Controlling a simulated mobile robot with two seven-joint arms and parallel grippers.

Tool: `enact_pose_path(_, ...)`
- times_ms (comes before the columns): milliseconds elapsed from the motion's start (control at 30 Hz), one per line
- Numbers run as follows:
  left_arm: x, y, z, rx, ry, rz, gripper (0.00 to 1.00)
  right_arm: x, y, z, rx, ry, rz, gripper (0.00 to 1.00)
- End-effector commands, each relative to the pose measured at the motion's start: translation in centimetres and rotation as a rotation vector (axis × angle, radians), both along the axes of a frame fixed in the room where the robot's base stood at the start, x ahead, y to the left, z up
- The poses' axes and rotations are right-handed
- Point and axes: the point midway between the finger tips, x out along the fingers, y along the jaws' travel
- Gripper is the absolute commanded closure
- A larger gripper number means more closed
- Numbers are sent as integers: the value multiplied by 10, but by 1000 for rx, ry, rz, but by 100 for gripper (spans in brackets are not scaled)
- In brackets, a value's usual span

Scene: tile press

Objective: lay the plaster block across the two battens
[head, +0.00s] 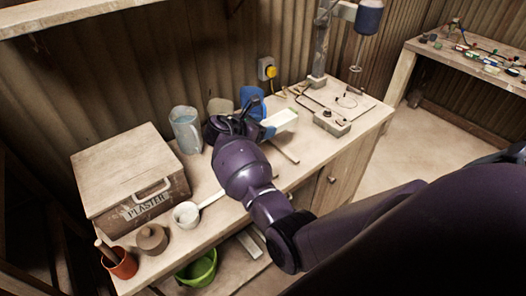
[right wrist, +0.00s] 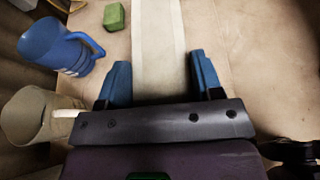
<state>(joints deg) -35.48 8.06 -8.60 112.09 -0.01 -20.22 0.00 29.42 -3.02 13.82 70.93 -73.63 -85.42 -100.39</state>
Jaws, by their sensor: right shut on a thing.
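My right gripper (right wrist: 160,85) is shut on the plaster block (right wrist: 158,45), a long pale bar running away between its blue fingers in the right wrist view. In the head view the gripper (head: 262,130) is over the back middle of the bench, and the block (head: 281,119) sticks out to its right. I cannot tell how high the block is above the bench. I cannot make out a second batten. My left gripper is not in view.
A plaster box (head: 128,172), a clear jug (head: 186,130) and a white cup (head: 187,214) stand to the left. A blue jug (right wrist: 55,45), a beige jug (right wrist: 28,115) and a green block (right wrist: 114,17) are left of the gripper. A stand (head: 318,85) is at the right.

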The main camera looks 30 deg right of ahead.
Motion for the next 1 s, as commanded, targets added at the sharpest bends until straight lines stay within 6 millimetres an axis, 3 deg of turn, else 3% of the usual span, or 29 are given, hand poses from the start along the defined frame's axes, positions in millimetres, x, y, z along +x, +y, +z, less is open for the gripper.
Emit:
enact_pose_path(100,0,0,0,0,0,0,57,0,0,-26,0,4,2,73)
enact_pose_path(300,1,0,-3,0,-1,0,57,1,0,-60,-1,0,1,73)
enact_pose_path(533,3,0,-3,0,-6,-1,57,0,0,-75,-1,1,0,73)
enact_pose_path(800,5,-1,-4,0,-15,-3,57,1,0,-105,-1,0,0,73)
enact_pose_path(1000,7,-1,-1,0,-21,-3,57,1,0,-108,-1,-1,1,73)
